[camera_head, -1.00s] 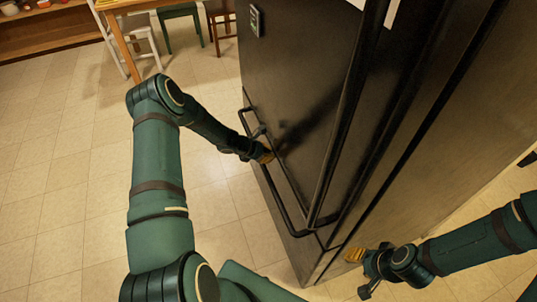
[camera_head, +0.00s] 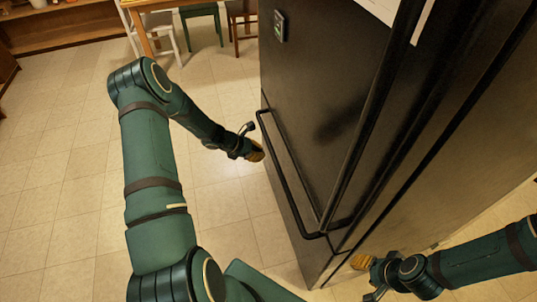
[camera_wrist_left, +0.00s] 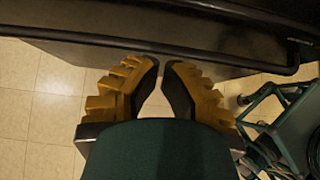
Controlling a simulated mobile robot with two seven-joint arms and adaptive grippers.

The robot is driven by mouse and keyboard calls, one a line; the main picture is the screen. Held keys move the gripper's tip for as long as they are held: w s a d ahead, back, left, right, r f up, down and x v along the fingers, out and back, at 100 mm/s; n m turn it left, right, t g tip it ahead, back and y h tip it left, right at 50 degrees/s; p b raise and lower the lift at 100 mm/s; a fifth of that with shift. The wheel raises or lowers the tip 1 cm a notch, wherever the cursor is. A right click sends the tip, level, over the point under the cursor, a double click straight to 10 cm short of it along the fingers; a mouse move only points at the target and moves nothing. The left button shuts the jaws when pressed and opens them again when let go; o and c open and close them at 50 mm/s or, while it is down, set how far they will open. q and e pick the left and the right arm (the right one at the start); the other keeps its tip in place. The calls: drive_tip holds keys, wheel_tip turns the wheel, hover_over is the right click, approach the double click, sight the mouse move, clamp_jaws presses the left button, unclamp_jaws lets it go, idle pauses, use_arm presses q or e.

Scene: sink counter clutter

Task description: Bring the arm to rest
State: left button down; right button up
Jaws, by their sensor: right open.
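My left arm comes in from the left, and its gripper (camera_head: 256,150) hangs just left of the black fridge's lower handle (camera_head: 285,170), apart from it in the head view. In the left wrist view the two yellow-backed fingers of my left gripper (camera_wrist_left: 162,72) lean together with a narrow gap at the tips and nothing between them. My right gripper (camera_head: 366,276) is open and empty at the lower right, near the fridge's bottom corner.
The black fridge (camera_head: 315,90) fills the centre and right, with a long vertical handle (camera_head: 375,100). Its dark front crosses the top of the left wrist view. Tiled floor (camera_head: 65,150) lies free at left. A table (camera_head: 150,5) and chairs (camera_head: 200,12) stand at the back.

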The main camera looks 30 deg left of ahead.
use_arm(q)
drive_tip(key=shift+v, duration=0.9)
drive_tip(key=shift+d, duration=0.1)
drive_tip(key=s+d+m+g+y, duration=0.1)
drive_tip(key=s+d+m+g, duration=0.1)
drive_tip(key=s+d+m, duration=0.7)
drive_tip(key=s+d+m+g+y, duration=0.1)
drive_tip(key=s+d+m+g, duration=0.2)
drive_tip(key=s+d+m, duration=0.7)
drive_tip(key=d+m, duration=0.7)
drive_tip(key=d, duration=0.1)
drive_tip(key=shift+d+r, duration=0.35)
drive_tip(key=shift+d, duration=0.05)
